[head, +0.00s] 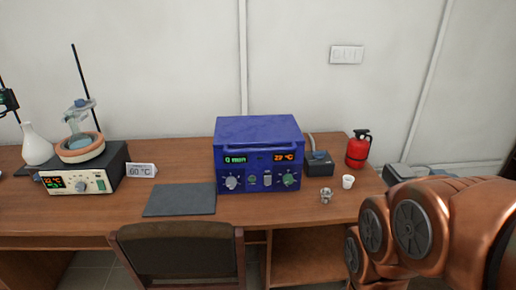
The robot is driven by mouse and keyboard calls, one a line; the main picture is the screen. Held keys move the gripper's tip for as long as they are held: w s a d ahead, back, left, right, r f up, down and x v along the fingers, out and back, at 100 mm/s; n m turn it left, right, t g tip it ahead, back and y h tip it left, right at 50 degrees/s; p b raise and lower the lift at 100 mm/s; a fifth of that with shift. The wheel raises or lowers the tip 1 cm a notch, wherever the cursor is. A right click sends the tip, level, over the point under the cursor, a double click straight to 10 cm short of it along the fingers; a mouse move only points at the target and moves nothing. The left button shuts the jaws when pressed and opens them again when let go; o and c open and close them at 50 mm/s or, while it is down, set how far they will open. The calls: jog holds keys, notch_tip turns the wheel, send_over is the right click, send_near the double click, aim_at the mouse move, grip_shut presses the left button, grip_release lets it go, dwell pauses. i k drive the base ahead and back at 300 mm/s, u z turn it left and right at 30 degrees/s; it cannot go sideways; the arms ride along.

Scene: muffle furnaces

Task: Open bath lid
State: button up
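A blue box-shaped unit (258,160), which looks like the bath, stands on the wooden table in the middle of the head view. Its front has two lit displays, reading about 0 min and 22 °C, with knobs below. Its flat blue top (258,129), which looks like the lid, is down, with a bar-like handle along its front edge. The inside is hidden. My gripper is outside the view; only my copper-coloured arm links show at the lower right, apart from the unit.
A dark flat plate (180,199) lies left of the unit, near a 60 °C sign (142,171). A heater (85,172) with glassware stands farther left. Right are a white cup (348,182), a small metal object (326,195) and a red extinguisher (358,150). A chair (180,255) stands in front.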

aim_at(269, 130)
jog(key=k, duration=0.65)
jog(key=u, duration=0.55)
jog(key=i, duration=1.05)
jog(key=u, duration=0.2)
